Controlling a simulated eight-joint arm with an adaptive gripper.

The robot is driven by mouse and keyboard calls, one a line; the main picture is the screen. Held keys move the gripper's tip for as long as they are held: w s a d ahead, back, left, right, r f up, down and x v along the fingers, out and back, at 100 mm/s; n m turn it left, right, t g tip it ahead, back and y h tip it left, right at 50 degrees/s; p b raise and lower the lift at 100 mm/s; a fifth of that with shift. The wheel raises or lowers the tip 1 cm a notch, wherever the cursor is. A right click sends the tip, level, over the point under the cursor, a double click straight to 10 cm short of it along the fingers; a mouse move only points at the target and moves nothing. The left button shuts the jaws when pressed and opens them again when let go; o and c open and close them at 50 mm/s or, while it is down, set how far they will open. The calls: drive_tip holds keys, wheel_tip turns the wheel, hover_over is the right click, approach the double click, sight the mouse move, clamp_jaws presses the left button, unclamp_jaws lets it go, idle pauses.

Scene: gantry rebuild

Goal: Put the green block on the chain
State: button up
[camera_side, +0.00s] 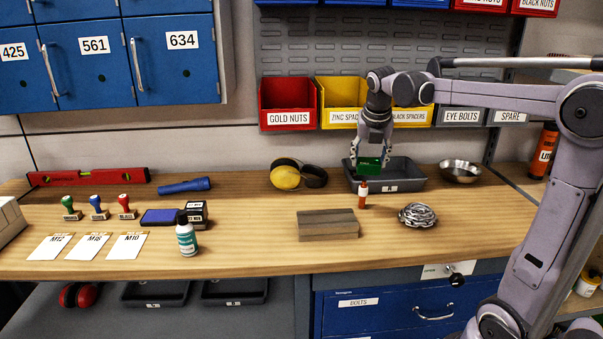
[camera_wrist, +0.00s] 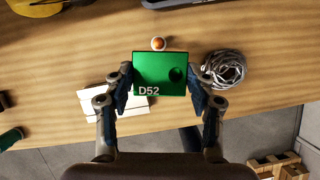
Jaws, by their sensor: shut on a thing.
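My gripper (camera_side: 370,158) is shut on the green block (camera_side: 369,166) and holds it above the bench, in front of the grey tray and over the small orange bottle in the side view. In the wrist view the block (camera_wrist: 148,68) is marked D52, has a dark round hole at its right, and sits between the two fingers of my gripper (camera_wrist: 161,86). The chain (camera_side: 417,215) lies coiled in a silvery heap on the bench, to the right and nearer the front edge. In the wrist view the chain (camera_wrist: 226,68) is right of the block, apart from it.
A small orange bottle (camera_side: 362,196) stands upright left of the chain. A wooden block (camera_side: 327,226) lies further left. Behind are the grey tray (camera_side: 407,184) and a metal bowl (camera_side: 460,170). Bare bench lies right of the chain. Bins (camera_side: 289,105) hang on the wall behind.

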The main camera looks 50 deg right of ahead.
drive_tip(key=s+d+r+m+g, duration=0.1)
drive_tip(key=s+d+m, duration=0.25)
drive_tip(key=s, duration=0.85)
drive_tip(key=s+d+r+m+g, duration=0.1)
drive_tip(key=s+d+m+g, duration=0.3)
drive_tip(key=s, duration=0.8)
drive_tip(key=t, duration=0.2)
hover_over(422, 204)
drive_tip(key=a, duration=0.2)
drive_tip(key=shift+n+h, duration=0.35)
drive_tip(key=shift+h, duration=0.05)
wheel_tip(422, 204, down, 7)
drive_tip(key=shift+d+r, duration=0.15)
drive_tip(key=shift+f, duration=1.95)
drive_tip(key=o, duration=1.3)
drive_tip(key=shift+f, duration=0.15)
drive_tip(key=shift+o, duration=0.2)
